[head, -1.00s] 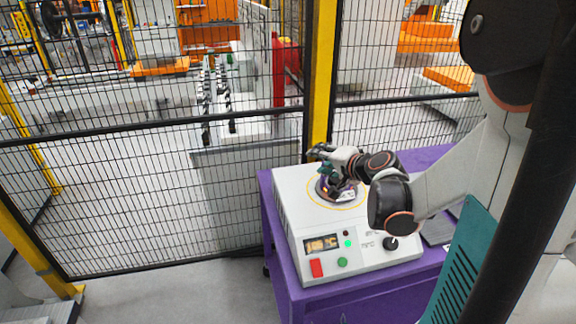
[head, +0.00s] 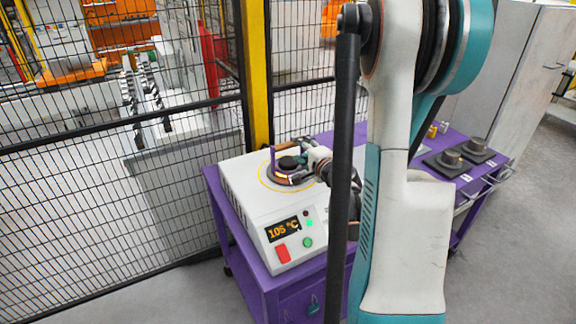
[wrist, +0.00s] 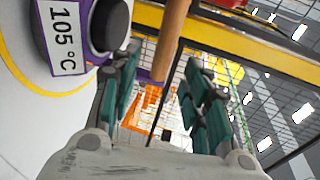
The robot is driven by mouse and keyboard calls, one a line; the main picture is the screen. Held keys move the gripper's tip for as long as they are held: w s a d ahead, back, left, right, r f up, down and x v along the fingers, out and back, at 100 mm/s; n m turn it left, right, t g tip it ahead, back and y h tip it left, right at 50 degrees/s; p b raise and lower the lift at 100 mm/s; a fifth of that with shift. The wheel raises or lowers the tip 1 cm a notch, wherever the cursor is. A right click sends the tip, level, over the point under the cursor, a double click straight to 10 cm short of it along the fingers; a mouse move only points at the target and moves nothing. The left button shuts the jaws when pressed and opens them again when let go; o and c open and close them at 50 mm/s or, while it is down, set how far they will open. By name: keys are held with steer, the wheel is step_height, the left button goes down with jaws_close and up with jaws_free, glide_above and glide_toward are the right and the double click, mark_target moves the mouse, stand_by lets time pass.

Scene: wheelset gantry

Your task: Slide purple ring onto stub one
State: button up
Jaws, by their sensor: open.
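The purple ring (head: 291,180) sits on the round plate of the white heater (head: 240,190), around a dark central post. A purple upright with a brown handle (head: 297,146) rises beside it. In the wrist view, a white 105 °C tag (wrist: 63,38) is beside purple material, and the brown handle (wrist: 172,38) runs ahead between the open fingers. My gripper (wrist: 162,68) is open and empty, at the right of the handle in the head view (head: 311,165). Two grey stubs (head: 450,157) (head: 478,145) stand on dark plates; their labels are too small to read.
The heater stands on a purple bench (head: 245,280), its display reading 105 °C. A mesh fence (head: 180,150) with a yellow post (head: 256,70) stands behind and left. Small brass-coloured pieces (head: 436,130) stand near the stubs. Floor is clear at right.

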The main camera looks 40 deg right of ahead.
mark_target(294, 145)
steer(key=shift+a+b+x, duration=0.2)
steer(key=shift+b+x, duration=0.25)
steer(key=shift+x, duration=1.05)
steer(key=shift+a+b+x, duration=0.15)
steer(key=shift+b+x, duration=0.3)
steer(key=shift+x, duration=1.1)
steer(key=shift+w+a+r, duration=0.1)
steer(key=shift+r, duration=0.05)
jaws_close()
